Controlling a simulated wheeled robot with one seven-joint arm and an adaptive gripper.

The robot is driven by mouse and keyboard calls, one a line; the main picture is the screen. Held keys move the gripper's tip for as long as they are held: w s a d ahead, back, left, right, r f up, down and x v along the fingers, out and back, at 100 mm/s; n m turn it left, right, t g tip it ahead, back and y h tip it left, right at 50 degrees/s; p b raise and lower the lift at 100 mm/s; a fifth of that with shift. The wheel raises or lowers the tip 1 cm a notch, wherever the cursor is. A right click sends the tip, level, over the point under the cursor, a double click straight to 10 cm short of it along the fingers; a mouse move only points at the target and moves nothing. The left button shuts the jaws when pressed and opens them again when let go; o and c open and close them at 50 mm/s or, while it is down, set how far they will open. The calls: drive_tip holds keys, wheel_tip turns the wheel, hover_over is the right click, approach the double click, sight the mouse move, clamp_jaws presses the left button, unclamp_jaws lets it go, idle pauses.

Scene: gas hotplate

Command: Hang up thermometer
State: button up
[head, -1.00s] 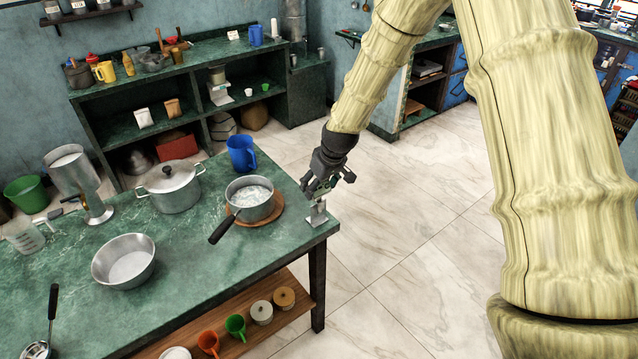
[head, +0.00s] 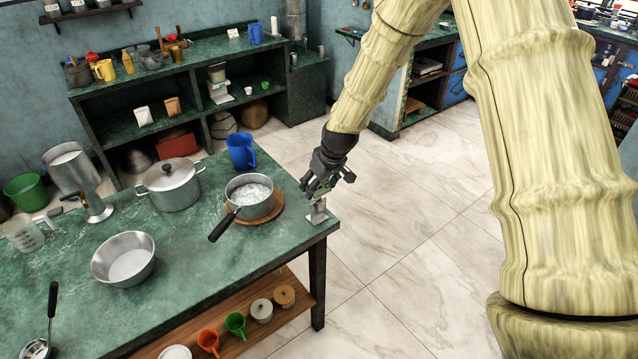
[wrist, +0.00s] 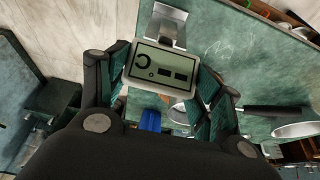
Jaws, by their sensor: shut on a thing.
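The thermometer (wrist: 163,68), a small flat box with a greenish display, is held between the padded fingers of my gripper (wrist: 160,95) in the wrist view. In the head view my gripper (head: 318,187) is above the table's right corner, and the thermometer is hard to make out there. A small grey metal stand (head: 317,214) rises from the table corner right below the gripper. It also shows in the wrist view (wrist: 166,22), just beyond the thermometer's edge. I cannot tell whether the thermometer touches the stand.
A saucepan (head: 249,196) with white contents sits on a round wooden board left of the gripper, its black handle pointing front left. A blue jug (head: 241,151), a lidded pot (head: 170,187) and a metal bowl (head: 124,259) stand on the green table (head: 200,290). Open floor lies right.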

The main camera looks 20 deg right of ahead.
drive_tip(key=o, duration=1.1)
drive_tip(key=shift+r, duration=0.1)
drive_tip(key=v, duration=1.2)
drive_tip(key=s+f+m+g, duration=0.1)
drive_tip(key=s+f, duration=0.5)
drive_tip(key=f, duration=0.3)
drive_tip(key=s+f+h, duration=0.1)
drive_tip(key=s+f, duration=0.4)
drive_tip(key=f, duration=0.3)
drive_tip(key=s+f+m+g, duration=0.1)
drive_tip(key=s+f, duration=0.5)
drive_tip(key=f, duration=0.3)
drive_tip(key=s+f, duration=0.4)
drive_tip(key=s, duration=0.5)
drive_tip(key=s+a+f+m+g, duration=0.1)
drive_tip(key=s+f, duration=0.3)
drive_tip(key=s, duration=0.5)
drive_tip(key=s+f+m+g, duration=0.1)
drive_tip(key=s+f, duration=0.3)
drive_tip(key=s, duration=0.4)
drive_tip(key=shift+s+a+h, duration=0.3)
drive_tip(key=shift+s+a, duration=0.05)
drive_tip(key=shift+s, duration=0.05)
